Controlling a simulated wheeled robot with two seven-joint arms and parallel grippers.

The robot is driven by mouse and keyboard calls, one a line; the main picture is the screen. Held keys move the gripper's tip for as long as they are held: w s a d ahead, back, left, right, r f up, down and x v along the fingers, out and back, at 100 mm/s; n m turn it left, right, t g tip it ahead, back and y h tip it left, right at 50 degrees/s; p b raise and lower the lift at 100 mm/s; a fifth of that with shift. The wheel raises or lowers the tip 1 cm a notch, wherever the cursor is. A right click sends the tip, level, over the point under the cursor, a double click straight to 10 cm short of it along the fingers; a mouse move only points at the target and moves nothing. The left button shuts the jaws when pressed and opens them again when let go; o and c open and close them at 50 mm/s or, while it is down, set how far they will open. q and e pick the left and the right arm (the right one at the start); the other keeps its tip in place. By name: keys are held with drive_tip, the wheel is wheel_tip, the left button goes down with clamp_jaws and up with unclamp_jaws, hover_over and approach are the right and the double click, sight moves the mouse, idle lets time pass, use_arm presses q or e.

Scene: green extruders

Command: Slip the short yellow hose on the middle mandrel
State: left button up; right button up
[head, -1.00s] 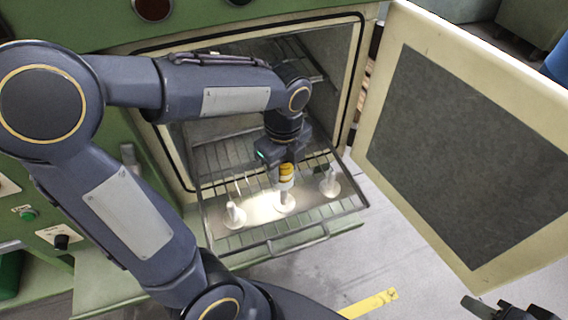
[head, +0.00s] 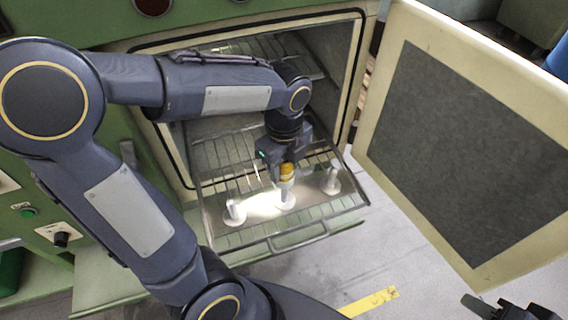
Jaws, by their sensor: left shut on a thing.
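My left gripper (head: 286,163) points down over the pulled-out rack and is shut on the short yellow hose (head: 287,171). The hose is upright, directly above or around the top of the middle mandrel (head: 285,199); I cannot tell how far it is on. The mandrels are pale pegs on round bases, standing in a row. The left mandrel (head: 235,212) and the right mandrel (head: 331,181) are bare. My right gripper (head: 492,308) is partly in view at the bottom right corner, away from the rack, and its jaws are unclear.
The wire rack (head: 300,232) sticks out of the open oven, with a handle at its front. The oven door (head: 470,150) stands wide open on the right. Wire shelves lie behind my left gripper. The grey floor in front of the rack is clear except for a yellow stripe (head: 370,302).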

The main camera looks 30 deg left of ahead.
sight(284, 185)
use_arm(q)
drive_tip(key=shift+f, duration=0.2)
drive_tip(key=shift+f+b, duration=1.05)
drive_tip(key=shift+f, duration=0.3)
drive_tip(key=shift+f+b, duration=0.95)
drive_tip(key=shift+f, duration=0.3)
drive_tip(key=shift+f+b, duration=0.85)
drive_tip(key=shift+f, duration=0.25)
drive_tip(key=o, duration=1.2)
